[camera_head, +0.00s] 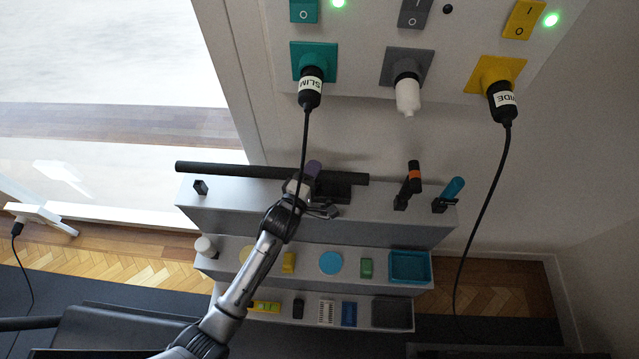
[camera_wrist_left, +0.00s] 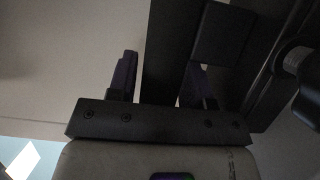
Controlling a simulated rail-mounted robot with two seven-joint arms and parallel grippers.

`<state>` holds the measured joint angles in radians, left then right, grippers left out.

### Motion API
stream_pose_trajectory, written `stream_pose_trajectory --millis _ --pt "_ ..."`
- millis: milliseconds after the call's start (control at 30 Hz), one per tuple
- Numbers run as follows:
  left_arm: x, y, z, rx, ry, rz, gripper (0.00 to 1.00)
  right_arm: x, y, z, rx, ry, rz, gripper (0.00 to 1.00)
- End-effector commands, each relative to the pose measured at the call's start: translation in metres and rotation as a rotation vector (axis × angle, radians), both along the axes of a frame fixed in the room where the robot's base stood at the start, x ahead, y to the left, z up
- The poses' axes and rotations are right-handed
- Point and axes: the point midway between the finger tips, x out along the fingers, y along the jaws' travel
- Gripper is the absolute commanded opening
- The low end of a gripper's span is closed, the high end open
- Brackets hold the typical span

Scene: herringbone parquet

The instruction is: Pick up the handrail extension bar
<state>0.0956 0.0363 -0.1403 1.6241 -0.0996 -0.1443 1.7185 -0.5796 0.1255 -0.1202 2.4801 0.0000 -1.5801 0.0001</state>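The handrail extension bar (camera_head: 235,170) is a long dark rod lying across the back of the grey top step, its left end reaching past the step. A small dark bracket (camera_head: 200,187) stands near its left part. My left gripper (camera_head: 309,178) is at the bar, right of its middle; a purple finger shows there. In the left wrist view the two purple-dark fingers (camera_wrist_left: 163,82) stand apart, with a dark length that looks like the bar (camera_wrist_left: 163,45) between them. A narrow light gap shows beside it; contact is unclear. My right gripper is not in view.
A black cable from the teal socket plug (camera_head: 310,92) hangs down in front of my left gripper. Orange-banded (camera_head: 414,177) and blue (camera_head: 454,188) handles stand on the step to the right. Lower steps hold several small items and a blue tray (camera_head: 410,267).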

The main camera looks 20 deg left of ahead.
Motion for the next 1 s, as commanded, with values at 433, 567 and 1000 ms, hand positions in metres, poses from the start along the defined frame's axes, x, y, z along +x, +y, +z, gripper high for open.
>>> stream_pose_trajectory --millis 433,567,1000 --pt "-0.0002 0.0001 -0.0001 0.000 0.000 0.000 0.03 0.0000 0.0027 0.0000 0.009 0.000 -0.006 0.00" --pt "-0.0002 0.0001 -0.0001 0.000 0.000 0.000 0.00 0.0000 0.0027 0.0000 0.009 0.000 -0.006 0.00" --pt "0.0010 -0.0001 0.0053 -0.002 -0.012 0.000 0.00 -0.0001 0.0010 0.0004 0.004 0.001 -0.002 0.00"
